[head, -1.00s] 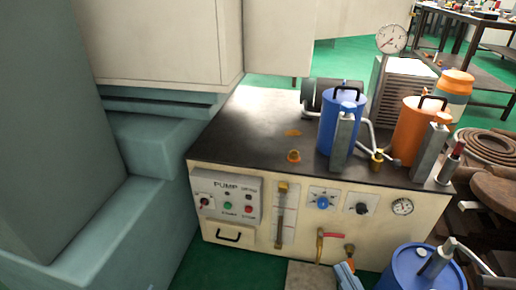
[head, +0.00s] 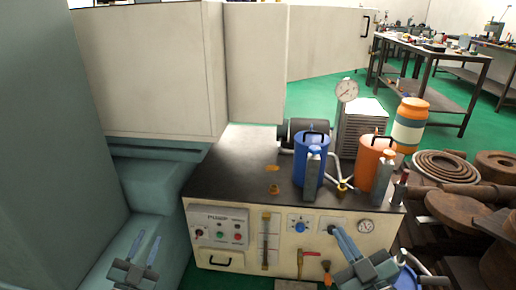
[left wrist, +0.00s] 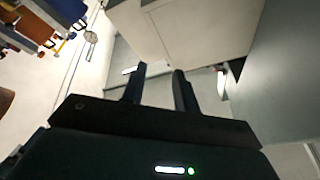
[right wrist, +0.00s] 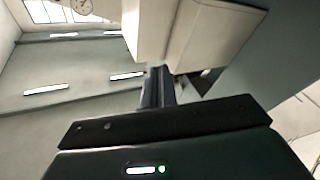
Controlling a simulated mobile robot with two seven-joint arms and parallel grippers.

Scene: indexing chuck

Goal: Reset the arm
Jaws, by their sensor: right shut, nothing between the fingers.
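My left gripper (head: 148,237) is at the bottom left of the head view, fingers pointing up and apart, in front of the teal machine base. Its two separated fingers (left wrist: 160,84) show in the left wrist view with nothing between them. My right gripper (head: 334,230) is at the bottom right of the head view, in front of the pump cabinet's front panel. Its fingers are together and empty, as the right wrist view (right wrist: 159,82) also shows. Neither gripper holds anything.
A blue drum is partly hidden behind my right gripper. Rusty discs (head: 497,165) lie at the right. Green floor (head: 320,100) is open behind.

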